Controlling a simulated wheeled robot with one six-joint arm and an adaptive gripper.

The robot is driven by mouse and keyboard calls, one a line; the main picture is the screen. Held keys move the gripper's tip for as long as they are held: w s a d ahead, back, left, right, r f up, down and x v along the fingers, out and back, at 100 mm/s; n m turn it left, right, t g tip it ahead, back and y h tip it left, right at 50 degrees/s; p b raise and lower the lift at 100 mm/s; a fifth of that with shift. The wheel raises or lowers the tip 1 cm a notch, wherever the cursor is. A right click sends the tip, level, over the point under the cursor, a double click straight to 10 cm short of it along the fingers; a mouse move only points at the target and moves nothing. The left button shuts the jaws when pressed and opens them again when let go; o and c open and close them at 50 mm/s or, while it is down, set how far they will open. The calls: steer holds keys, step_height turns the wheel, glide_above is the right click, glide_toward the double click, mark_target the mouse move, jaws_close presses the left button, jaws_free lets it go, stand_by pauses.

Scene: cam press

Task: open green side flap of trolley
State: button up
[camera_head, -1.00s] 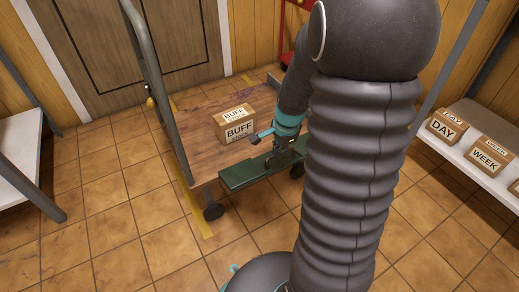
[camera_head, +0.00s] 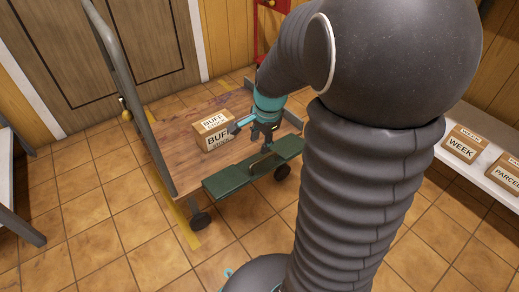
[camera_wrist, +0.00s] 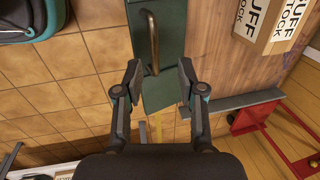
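The trolley (camera_head: 180,147) has a wooden deck and a tall grey push bar. Its green side flap (camera_head: 228,183) runs along the near long side and seems to lie roughly level, out beside the deck. In the wrist view the flap (camera_wrist: 172,45) shows face on, with a brass bar handle (camera_wrist: 152,40) along it. My gripper (camera_wrist: 160,78) is open and empty. Its fingertips stand apart at either side of the handle's near end, and I cannot tell whether they touch anything. In the head view my gripper (camera_head: 264,135) is just above the flap.
A carton marked BUFF STOCK (camera_head: 213,131) sits on the deck close to my gripper. A white shelf with cartons (camera_head: 463,144) stands at the right. A red frame (camera_wrist: 265,120) stands beyond the trolley's end. Tiled floor is clear in front of the trolley.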

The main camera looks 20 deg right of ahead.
steer(key=v, duration=0.4)
steer(key=shift+s+a+r, duration=0.1)
steer(key=shift+a+r, duration=0.1)
steer(key=shift+r, duration=0.2)
